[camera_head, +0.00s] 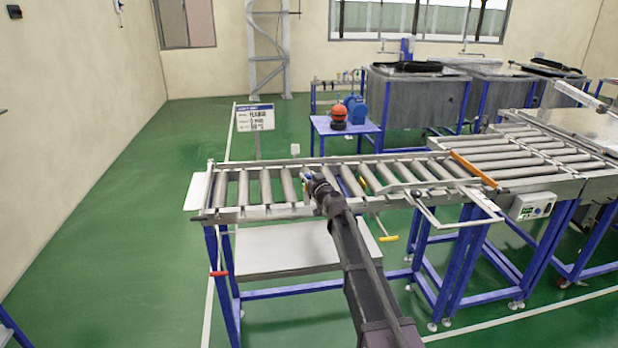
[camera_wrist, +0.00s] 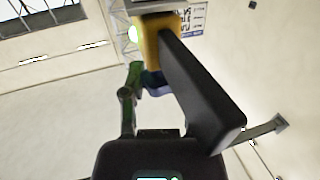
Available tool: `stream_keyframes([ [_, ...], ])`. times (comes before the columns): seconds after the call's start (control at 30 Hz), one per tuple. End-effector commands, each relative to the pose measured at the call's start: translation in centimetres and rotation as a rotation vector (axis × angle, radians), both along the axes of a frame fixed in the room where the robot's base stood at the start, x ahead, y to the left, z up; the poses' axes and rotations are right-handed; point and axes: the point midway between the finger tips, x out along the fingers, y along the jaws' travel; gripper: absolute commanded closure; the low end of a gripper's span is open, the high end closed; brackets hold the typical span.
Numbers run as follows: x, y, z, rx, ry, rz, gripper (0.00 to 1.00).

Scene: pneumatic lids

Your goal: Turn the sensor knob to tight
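A yellow block (camera_wrist: 152,42) sits at the fingertips, and a small blue part (camera_wrist: 155,85) shows between the fingers, partly hidden by the right one. I cannot tell whether the fingers press on it, or which part is the sensor knob. The knob's marking is not readable.
The roller conveyor (camera_head: 262,213) runs across the middle on blue legs. A control box (camera_head: 532,206) is at its right, and a yellow-ended handle (camera_head: 389,238) hangs below it. A sign (camera_head: 255,117) stands behind. Open green floor (camera_head: 110,230) lies left.

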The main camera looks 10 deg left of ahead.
Motion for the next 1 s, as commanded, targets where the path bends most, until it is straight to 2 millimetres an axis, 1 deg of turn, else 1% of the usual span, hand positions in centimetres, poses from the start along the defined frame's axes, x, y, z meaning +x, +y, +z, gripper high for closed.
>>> stream_keyframes([
  [0.43, 0.11, 0.1, 0.02, 0.001, 0.003, -0.04, 1.0],
  [1.0, 0.22, 0.19, 0.06, -0.001, 0.006, -0.291, 1.0],
])
